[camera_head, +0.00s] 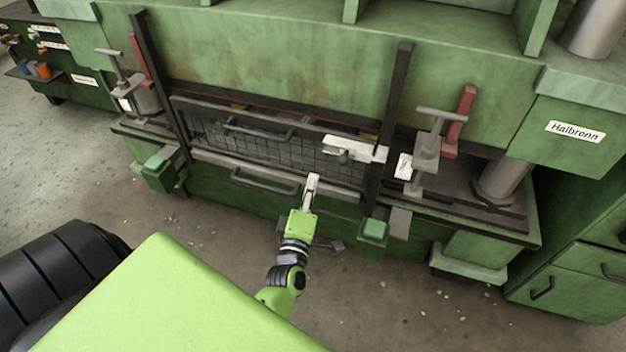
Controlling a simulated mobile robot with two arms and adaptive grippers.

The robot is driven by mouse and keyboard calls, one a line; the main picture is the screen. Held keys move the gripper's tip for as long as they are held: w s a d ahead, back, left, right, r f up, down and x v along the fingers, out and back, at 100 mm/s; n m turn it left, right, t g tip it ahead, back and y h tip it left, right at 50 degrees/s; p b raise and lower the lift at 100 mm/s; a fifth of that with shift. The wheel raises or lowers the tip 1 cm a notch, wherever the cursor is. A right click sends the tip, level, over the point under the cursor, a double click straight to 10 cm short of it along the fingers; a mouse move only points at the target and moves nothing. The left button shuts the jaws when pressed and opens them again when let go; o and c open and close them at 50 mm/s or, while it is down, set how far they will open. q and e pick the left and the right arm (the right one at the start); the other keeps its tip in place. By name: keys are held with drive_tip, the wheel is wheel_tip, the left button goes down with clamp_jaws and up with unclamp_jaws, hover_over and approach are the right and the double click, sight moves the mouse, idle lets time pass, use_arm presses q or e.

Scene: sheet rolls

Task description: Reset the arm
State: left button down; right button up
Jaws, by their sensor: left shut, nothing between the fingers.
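My left arm shows in the head view, in green and black. It reaches up from the bottom middle toward the front of a green machine (290,70). My left gripper (313,181) is at its end, with its light grey fingers shut together and nothing between them. It appears in front of the grey lower bar (235,166) of the mesh guard (262,141); I cannot tell whether it touches the bar. My right gripper is not in view.
A whitish latch block (350,148) sits at the guard's right side. Clamp handles (436,140) with red levers stand on both sides. Green drawers (575,275) are at the right, a workbench (75,75) at the far left. Speckled floor (420,315) lies open in front.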

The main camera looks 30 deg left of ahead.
use_arm(q)
drive_tip(key=s+d+f+m+g+h, duration=0.2)
drive_tip(key=d+f+m+h, duration=0.15)
drive_tip(key=f, duration=0.55)
drive_tip(key=s+d+f+m+g+h, duration=0.15)
drive_tip(key=d+f+m, duration=0.25)
drive_tip(key=f, duration=0.4)
drive_tip(key=s+d+f+m+g+h, duration=0.1)
drive_tip(key=s+d+f+m+g, duration=0.15)
drive_tip(key=s+f, duration=0.4)
drive_tip(key=s+d+f+m+g+h, duration=0.1)
drive_tip(key=s+d+f+m+g, duration=0.2)
drive_tip(key=f, duration=0.6)
drive_tip(key=s+a+f+m+g, duration=0.1)
drive_tip(key=s+f, duration=0.4)
drive_tip(key=s, duration=0.5)
drive_tip(key=s+a+f+m+g+p, duration=0.1)
drive_tip(key=s+f+m+g, duration=0.3)
drive_tip(key=s, duration=0.7)
drive_tip(key=s+a+f+m+g, duration=0.2)
drive_tip(key=s+f, duration=0.4)
drive_tip(key=s, duration=0.4)
drive_tip(key=a+m, duration=0.1)
drive_tip(key=m, duration=0.1)
drive_tip(key=shift+s+m+g, duration=0.15)
drive_tip(key=shift+m+g, duration=0.15)
drive_tip(key=shift+m, duration=0.1)
